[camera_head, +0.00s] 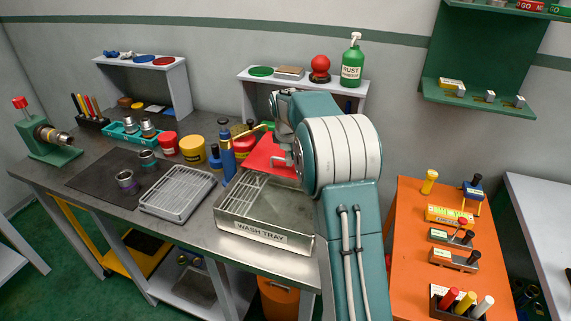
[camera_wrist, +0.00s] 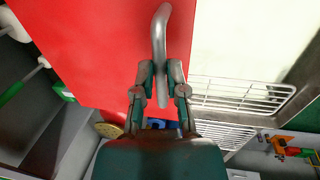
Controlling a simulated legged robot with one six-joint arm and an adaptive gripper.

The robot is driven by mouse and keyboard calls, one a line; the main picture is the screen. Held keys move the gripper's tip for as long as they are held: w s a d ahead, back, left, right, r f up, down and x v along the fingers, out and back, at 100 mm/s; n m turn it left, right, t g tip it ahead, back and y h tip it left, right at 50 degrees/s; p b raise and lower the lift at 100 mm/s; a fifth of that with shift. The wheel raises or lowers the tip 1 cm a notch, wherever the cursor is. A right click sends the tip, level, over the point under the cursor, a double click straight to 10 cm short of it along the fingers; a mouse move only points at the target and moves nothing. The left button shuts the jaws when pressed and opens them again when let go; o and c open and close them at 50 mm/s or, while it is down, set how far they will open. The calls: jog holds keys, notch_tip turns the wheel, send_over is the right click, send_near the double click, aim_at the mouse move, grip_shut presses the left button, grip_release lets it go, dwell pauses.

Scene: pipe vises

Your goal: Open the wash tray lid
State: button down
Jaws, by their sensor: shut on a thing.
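The wash tray (camera_head: 262,235) is a metal box on the front right of the steel bench, with its name on the front. Its red lid (camera_head: 263,152) is raised and tilted at the tray's back, and the wire rack inside shows. The red lid also fills much of the wrist view (camera_wrist: 85,45). A grey bent handle (camera_wrist: 159,32) stands out from the lid. My gripper (camera_wrist: 161,78) is shut on this handle, with one finger on each side. In the head view my arm hides the lid's right part and the tray's back right corner.
A blue spray bottle (camera_head: 227,150) stands close to the tray's left. A grey wire basket (camera_head: 177,193) lies further left. A shelf (camera_head: 250,92) with a green bottle (camera_head: 352,62) stands behind. An orange table (camera_head: 412,235) with tools is at the right.

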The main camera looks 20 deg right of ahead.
jog(key=shift+w+d, duration=0.9)
jog(key=shift+d, duration=0.15)
jog(key=shift+a, duration=0.2)
jog(key=c, duration=0.7)
grip_release()
jog(key=r, duration=0.4)
jog(key=s+a+r, duration=0.1)
jog(key=r, duration=0.6)
jog(key=shift+s+a+r, duration=0.25)
jog(key=shift+a+r, duration=0.05)
jog(key=shift+r, duration=0.05)
